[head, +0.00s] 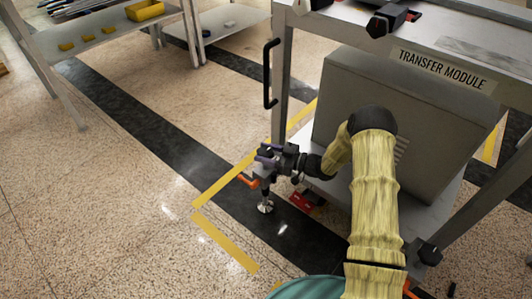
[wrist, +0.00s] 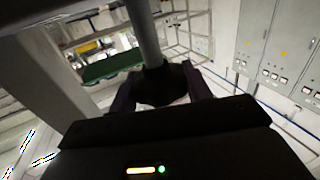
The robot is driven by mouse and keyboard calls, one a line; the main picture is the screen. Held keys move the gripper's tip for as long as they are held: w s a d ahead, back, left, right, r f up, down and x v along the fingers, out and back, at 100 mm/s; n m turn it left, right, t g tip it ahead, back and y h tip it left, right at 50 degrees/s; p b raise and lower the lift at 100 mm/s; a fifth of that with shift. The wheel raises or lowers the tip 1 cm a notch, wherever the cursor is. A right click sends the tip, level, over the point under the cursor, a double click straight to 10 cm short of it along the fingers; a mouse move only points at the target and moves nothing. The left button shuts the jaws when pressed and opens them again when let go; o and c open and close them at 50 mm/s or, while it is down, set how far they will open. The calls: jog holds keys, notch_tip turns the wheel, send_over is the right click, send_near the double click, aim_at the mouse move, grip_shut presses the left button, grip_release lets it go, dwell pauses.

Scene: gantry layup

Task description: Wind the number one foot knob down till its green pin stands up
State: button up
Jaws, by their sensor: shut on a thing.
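My gripper (head: 264,157) is low at the near left corner of the transfer module (head: 445,70), above its levelling foot (head: 265,207). The foot's round metal pad rests on the dark floor stripe, with an orange piece (head: 248,181) sticking out above it. In the wrist view a black knob (wrist: 165,88) on a grey rod sits between the two fingers of my gripper (wrist: 162,100), which are shut on it. In the head view the gripper covers most of the knob. I cannot make out a green pin or a number in either view.
A red part (head: 302,202) is close to the right of the foot. The module's grey cabinet (head: 355,105) stands behind my forearm. A black handle (head: 269,73) is on the module's upright. Open floor with yellow tape (head: 224,242) lies to the left.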

jog(key=shift+r+m+t+p, duration=0.1)
jog(key=shift+m+t+p, duration=0.25)
jog(key=shift+t, duration=0.15)
